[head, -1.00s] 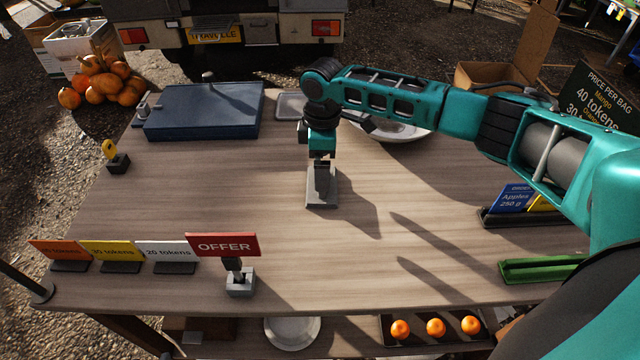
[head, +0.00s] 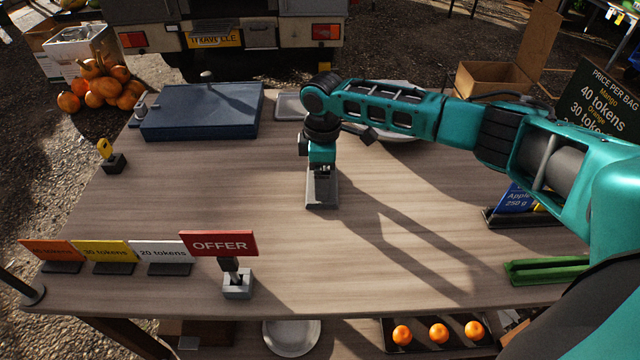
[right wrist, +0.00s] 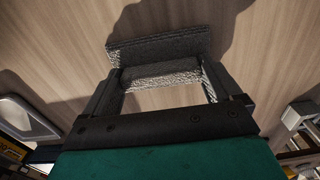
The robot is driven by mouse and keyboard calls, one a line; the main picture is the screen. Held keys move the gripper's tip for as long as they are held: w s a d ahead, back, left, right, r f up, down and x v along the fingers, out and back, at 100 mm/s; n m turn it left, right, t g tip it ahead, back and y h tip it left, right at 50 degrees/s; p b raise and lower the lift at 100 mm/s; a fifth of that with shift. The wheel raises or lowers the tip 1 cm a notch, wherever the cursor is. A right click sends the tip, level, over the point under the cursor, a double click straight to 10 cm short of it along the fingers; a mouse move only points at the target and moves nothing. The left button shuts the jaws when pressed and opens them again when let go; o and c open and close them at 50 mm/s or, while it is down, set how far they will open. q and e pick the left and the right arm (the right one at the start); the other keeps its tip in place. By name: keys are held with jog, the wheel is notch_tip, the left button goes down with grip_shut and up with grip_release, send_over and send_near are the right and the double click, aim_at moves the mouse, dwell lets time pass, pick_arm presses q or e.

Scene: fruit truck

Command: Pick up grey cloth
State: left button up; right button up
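The grey cloth (head: 322,202) lies as a small textured piece at the middle of the wooden table. My right gripper (head: 322,178) points down at it from above, and the wrist partly covers it. In the right wrist view, the two fingers of the right gripper (right wrist: 163,84) stand apart. A strip of the grey cloth (right wrist: 158,47) lies just beyond them, and another grey strip spans between the fingertips. I cannot tell whether the fingers touch the cloth. My left gripper is not in view.
A blue case (head: 203,112) lies at the back left of the table (head: 220,185). A plate (head: 400,134) is behind my right arm. A red OFFER sign (head: 218,243) and several price cards stand along the front left. A green holder (head: 545,271) is at the right. The middle left is clear.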

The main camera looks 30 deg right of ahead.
jog(key=shift+c, duration=1.3)
notch_tip(320, 180, up, 4)
jog(key=p, duration=0.3)
jog(key=shift+f, duration=0.25)
jog(key=shift+r, duration=0.2)
notch_tip(320, 180, up, 2)
jog(key=shift+r, duration=1.6)
